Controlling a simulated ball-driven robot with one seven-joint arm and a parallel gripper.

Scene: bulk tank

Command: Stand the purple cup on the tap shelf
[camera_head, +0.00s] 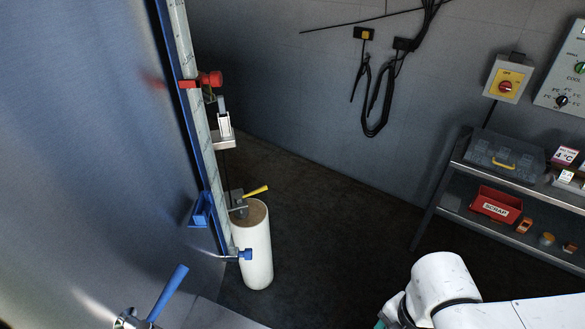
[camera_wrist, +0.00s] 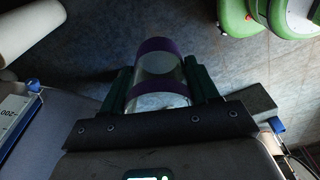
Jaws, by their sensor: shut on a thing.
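The purple cup (camera_wrist: 154,68) shows in the wrist view as a clear vessel with purple bands at its far end and lower down. My gripper (camera_wrist: 159,72) is shut on it, with one dark green finger on each side. The cup is not visible in the head view, where only my white arm (camera_head: 440,285) shows at the lower right. A tap with a yellow lever (camera_head: 255,191) shows beside the tank. A blue-handled fitting (camera_head: 168,293) stands at the bottom left. I cannot clearly make out the tap shelf in either view.
The metal tank (camera_head: 90,150) fills the left, with a gauge strip, a red clamp (camera_head: 203,80) and blue brackets. A white cylinder (camera_head: 253,250) with a brown top stands by it. A rack with a red scrap bin (camera_head: 496,206) is at right. Dark floor between is clear.

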